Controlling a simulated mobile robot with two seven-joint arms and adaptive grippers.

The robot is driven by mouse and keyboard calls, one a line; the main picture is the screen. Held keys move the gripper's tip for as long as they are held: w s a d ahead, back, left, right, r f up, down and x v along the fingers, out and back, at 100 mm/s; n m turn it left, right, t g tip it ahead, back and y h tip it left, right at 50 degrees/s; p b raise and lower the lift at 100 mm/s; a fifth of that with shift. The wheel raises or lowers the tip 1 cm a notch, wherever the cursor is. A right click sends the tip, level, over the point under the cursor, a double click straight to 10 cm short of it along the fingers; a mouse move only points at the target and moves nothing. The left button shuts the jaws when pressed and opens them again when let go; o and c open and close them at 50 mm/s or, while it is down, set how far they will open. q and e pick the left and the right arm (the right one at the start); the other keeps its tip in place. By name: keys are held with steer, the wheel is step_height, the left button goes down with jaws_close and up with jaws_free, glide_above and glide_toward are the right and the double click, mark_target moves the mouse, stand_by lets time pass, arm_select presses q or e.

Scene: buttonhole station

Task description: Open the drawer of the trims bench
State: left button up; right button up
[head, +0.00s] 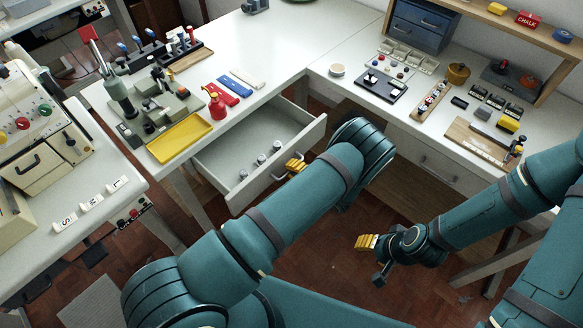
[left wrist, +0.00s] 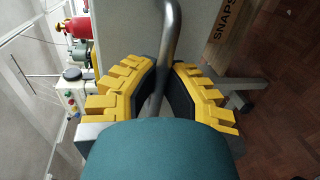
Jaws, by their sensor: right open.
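A light grey drawer (head: 213,162) stands pulled out from under the white bench (head: 262,88) at centre left. Several small pale cylinders lie inside it. My left gripper (head: 296,165) is at the outside of the drawer front. In the left wrist view its yellow fingers (left wrist: 164,88) lie on both sides of the metal bar handle (left wrist: 169,50), with the dark pads against it. My right gripper (head: 372,258) is open and empty over the floor, below the right bench.
The right bench (head: 405,122) has a closed drawer (head: 438,165). A yellow tray (head: 180,136) and a red bottle (head: 215,103) stand on the bench above the open drawer. A box marked SNAPS (left wrist: 228,35) shows in the left wrist view. Open brown floor (head: 310,262) lies in front.

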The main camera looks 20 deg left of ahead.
arm_select(q)
steer(key=o, duration=0.5)
steer(key=shift+d, duration=0.1)
steer(key=v, duration=0.7)
steer(key=shift+d, duration=0.2)
